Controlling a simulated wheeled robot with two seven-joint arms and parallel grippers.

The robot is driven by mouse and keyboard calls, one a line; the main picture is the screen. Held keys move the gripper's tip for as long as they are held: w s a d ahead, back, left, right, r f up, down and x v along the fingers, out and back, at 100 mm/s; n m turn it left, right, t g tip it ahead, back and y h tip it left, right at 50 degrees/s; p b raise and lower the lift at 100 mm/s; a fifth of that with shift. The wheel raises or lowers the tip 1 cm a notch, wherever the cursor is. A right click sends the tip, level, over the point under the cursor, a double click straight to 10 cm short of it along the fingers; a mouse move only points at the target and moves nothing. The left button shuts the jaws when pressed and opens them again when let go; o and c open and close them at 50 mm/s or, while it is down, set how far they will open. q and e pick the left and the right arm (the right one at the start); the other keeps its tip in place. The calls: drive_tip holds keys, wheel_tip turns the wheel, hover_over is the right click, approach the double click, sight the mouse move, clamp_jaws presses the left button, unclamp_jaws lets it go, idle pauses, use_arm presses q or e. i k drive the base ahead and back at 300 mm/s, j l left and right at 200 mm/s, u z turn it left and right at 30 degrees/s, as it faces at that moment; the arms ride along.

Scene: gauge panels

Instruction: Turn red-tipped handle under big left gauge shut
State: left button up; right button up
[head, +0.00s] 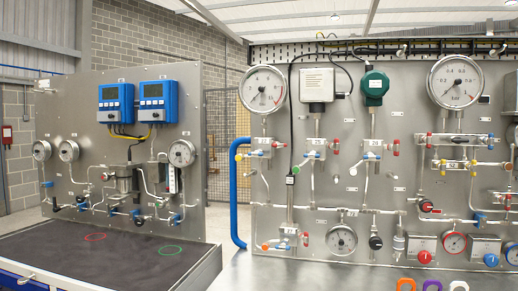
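The big left gauge (263,89) is a round white dial high on the right-hand steel panel. Below it is a small metal valve block (262,143). A red-tipped handle (279,145) sticks out at the block's right side. Neither of my grippers is in view.
A thick blue pipe (240,195) rises at the right panel's left edge. Similar valve blocks with red tips sit to the right. Another big gauge (456,82) is at the upper right. A left panel (90,90) stands behind a dark worktop (60,250).

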sight(276, 145)
drive_tip(key=k+l+z, duration=0.1)
drive_tip(key=l+z, duration=0.15)
drive_tip(key=l, duration=0.65)
drive_tip(key=l+z, duration=0.25)
drive_tip(key=l, duration=0.6)
